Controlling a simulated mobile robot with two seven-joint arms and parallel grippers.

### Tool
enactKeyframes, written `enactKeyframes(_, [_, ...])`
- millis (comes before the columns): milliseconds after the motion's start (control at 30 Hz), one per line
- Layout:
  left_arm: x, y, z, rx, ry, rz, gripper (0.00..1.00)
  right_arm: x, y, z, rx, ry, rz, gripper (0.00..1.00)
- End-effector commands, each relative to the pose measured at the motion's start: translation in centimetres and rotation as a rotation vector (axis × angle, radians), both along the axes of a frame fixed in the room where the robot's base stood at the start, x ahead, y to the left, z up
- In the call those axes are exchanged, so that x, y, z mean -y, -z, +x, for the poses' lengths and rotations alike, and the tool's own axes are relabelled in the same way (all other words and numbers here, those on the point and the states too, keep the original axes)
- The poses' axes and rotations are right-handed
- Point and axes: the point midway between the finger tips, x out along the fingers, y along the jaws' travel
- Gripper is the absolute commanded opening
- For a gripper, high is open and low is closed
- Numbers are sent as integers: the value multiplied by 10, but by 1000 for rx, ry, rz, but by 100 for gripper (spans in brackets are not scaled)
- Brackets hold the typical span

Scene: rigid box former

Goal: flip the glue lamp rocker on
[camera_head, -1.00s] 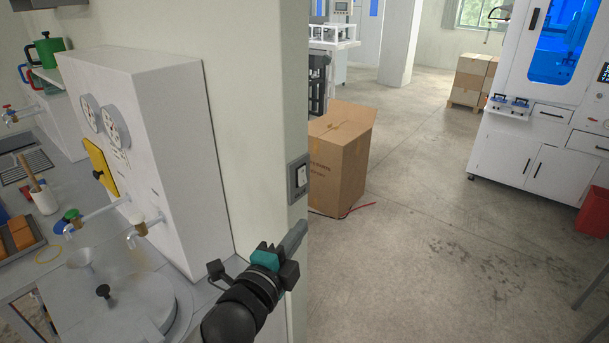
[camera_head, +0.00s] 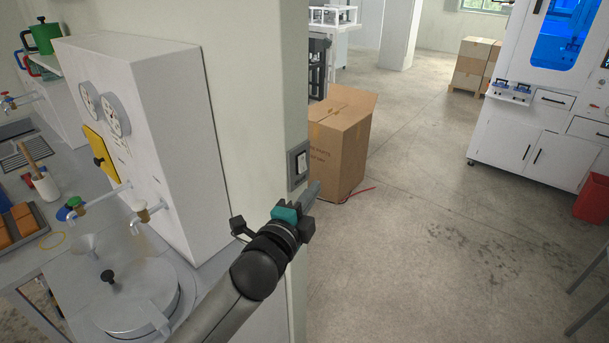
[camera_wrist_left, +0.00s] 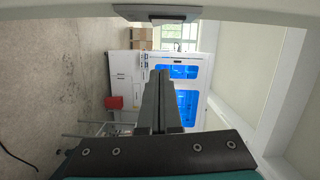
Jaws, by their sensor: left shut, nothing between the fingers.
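A white rocker switch (camera_head: 301,162) in a grey frame is on the edge of the pale wall; I take it for the glue lamp rocker. Its label is too small to read, and I cannot tell which way the rocker is tipped. In the left wrist view the switch plate (camera_wrist_left: 155,14) shows edge-on at the top. My left gripper (camera_head: 314,189) is shut and empty, its fingertips just below and right of the switch. In the wrist view the shut fingers (camera_wrist_left: 161,85) are apart from the plate. My right gripper is not in view.
The pale wall (camera_head: 255,90) stands beside my left gripper. A white cabinet with gauges (camera_head: 170,120) and a round lidded pot (camera_head: 135,300) are at the left. A cardboard box (camera_head: 338,150) stands on the floor behind the switch. The floor at right is mostly clear.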

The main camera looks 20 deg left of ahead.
Motion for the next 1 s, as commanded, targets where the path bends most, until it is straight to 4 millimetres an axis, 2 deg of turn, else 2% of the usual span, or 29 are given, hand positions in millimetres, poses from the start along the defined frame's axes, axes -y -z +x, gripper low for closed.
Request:
enactKeyframes(100, [2,-1,20,1,0,-2,0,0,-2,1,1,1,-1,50])
enactKeyframes(267, [5,0,41,0,0,-3,0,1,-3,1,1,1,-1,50])
enactKeyframes(300, [0,1,44,-1,-2,0,0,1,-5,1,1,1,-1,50])
enactKeyframes(400, [-16,3,48,-3,-2,1,0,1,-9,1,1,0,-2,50])
enactKeyframes(533, [-28,5,52,-2,0,0,0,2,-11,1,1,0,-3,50])
enactKeyframes(1000, [-34,7,54,1,0,4,0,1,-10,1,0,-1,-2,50])
